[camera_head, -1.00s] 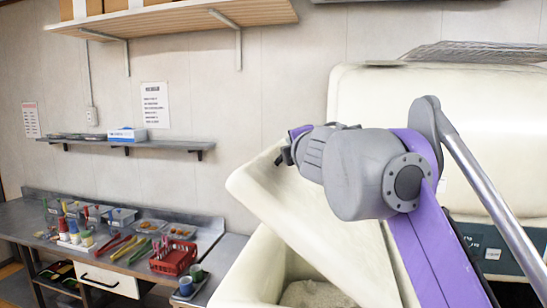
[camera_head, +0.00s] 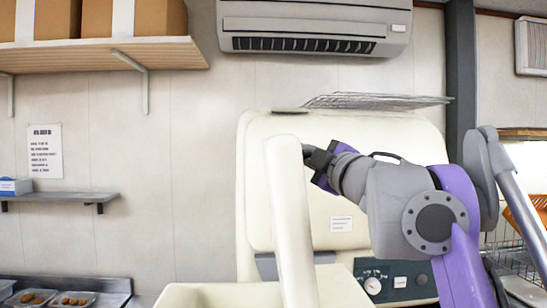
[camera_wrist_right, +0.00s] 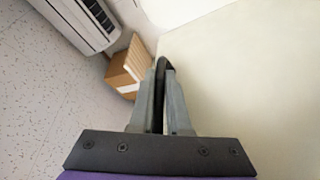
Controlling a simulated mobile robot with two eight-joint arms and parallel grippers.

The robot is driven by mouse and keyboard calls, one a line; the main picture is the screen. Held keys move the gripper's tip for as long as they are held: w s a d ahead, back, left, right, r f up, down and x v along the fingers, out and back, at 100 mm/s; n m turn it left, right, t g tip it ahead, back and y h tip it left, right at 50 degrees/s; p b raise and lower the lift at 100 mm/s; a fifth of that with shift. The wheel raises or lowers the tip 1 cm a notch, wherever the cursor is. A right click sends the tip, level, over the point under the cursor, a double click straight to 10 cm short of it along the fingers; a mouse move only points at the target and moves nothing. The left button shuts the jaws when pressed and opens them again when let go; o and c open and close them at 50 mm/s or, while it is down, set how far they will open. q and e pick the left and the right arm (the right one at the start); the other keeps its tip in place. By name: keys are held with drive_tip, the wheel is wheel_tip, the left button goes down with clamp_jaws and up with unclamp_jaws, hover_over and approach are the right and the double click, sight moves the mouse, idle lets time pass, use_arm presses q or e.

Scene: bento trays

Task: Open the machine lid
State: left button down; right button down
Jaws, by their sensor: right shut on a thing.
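The cream machine (camera_head: 345,215) stands in the middle of the head view, with a dark control panel (camera_head: 420,284) low on its front. Its cream lid (camera_head: 288,225) is raised and stands nearly upright, seen almost edge-on. My right gripper (camera_head: 312,160) is at the upper part of the lid, on its right side. In the right wrist view its two fingers (camera_wrist_right: 161,95) are shut on a dark handle (camera_wrist_right: 161,66) beside the lid's broad cream face (camera_wrist_right: 245,80). In the head view the fingertips and handle are mostly hidden. My left gripper is not in view.
A wire rack (camera_head: 375,101) lies on top of the machine. An air conditioner (camera_head: 315,28) and a shelf with boxes (camera_head: 100,55) are on the wall above. Food trays (camera_head: 60,299) sit on the counter at lower left.

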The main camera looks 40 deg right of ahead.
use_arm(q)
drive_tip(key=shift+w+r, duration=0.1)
use_arm(e)
drive_tip(key=shift+s+d+f+m, duration=0.1)
drive_tip(key=shift+s+d+m, duration=0.2)
drive_tip(key=shift+s+d, duration=0.25)
drive_tip(key=shift+s+d+f+m, duration=0.1)
drive_tip(key=shift+s+d+m, duration=0.2)
drive_tip(key=shift+d, duration=0.35)
drive_tip(key=c, duration=1.2)
unclamp_jaws()
drive_tip(key=shift+s+r, duration=0.1)
drive_tip(key=shift+o, duration=0.2)
